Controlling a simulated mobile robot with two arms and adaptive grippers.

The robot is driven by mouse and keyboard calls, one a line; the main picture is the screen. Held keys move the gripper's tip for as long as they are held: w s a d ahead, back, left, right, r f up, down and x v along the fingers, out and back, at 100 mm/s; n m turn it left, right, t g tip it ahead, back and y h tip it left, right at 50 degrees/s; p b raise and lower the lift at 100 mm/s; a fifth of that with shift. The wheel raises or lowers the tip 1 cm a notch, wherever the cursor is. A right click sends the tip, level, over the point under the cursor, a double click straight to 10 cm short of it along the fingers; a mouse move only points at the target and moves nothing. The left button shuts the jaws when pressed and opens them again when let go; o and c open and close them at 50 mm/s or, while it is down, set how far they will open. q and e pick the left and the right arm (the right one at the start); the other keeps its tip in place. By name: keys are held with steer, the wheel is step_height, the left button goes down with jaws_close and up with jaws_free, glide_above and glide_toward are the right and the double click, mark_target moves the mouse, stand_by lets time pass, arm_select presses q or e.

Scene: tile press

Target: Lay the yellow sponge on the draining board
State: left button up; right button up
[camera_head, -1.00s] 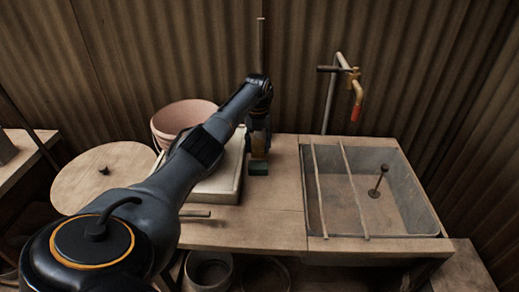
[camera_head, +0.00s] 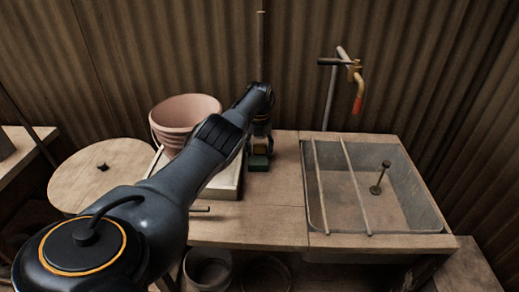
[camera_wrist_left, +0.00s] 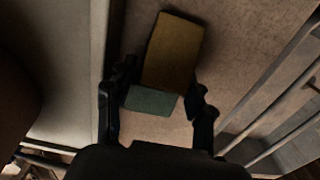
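The sponge is a block with a large yellow part and a green part, seen in the left wrist view (camera_wrist_left: 172,52) between my left gripper's fingers. In the head view the sponge (camera_head: 259,162) is a small green and yellow patch below the gripper, beside the pale tray. My left gripper (camera_head: 260,133) also shows in the left wrist view (camera_wrist_left: 158,108). Its fingers are apart, one on each side of the sponge, with a gap at the right finger. I cannot tell whether the left finger touches. The bare wooden worktop (camera_head: 265,215) lies beside the sink. My right gripper is not in view.
A pale tray (camera_head: 228,192) and a pink pot (camera_head: 186,112) stand left of the sponge. A sink (camera_head: 410,200) with two rods across it is at right, below a brass tap (camera_head: 357,85). A round wooden disc (camera_head: 75,185) is at left. The worktop's front is clear.

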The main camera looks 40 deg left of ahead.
mark_target(259, 145)
arm_select(q)
steer(key=shift+w+a+f, duration=0.15)
steer(key=shift+w+f, duration=0.05)
steer(key=shift+w, duration=0.05)
step_height(259, 145, up, 4)
steer(key=shift+f+p, duration=0.25)
steer(key=shift+p, duration=0.55)
step_height(259, 145, up, 9)
